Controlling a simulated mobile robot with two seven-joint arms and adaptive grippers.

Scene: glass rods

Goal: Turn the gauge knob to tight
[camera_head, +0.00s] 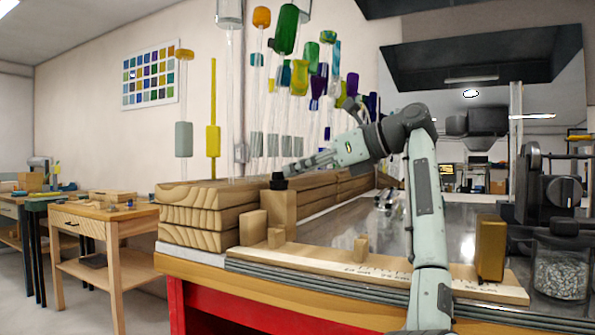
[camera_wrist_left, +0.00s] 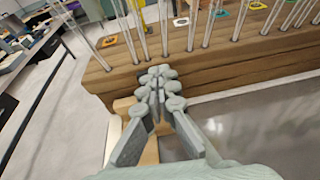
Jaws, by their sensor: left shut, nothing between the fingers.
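A round dark knob (camera_head: 565,191) sits on the face of a black machine (camera_head: 538,165) at the right edge of the head view. It is the likeliest gauge knob, but its setting and labels are too small to read. My left gripper (camera_head: 290,172) is far to the left of it, shut and empty, reaching over the stacked wooden beams. In the wrist view the left fingers (camera_wrist_left: 160,78) are together in front of the beam with glass rods. A small dark piece shows at the fingertips in the head view; I cannot tell what it is. My right gripper is not in view.
Glass rods with coloured ends (camera_head: 285,30) stand upright in the wooden beams (camera_head: 195,215). A ruled wooden board (camera_head: 385,275) with small blocks lies at the front. A brass block (camera_head: 490,247) and a jar of pellets (camera_head: 561,272) stand before the machine.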

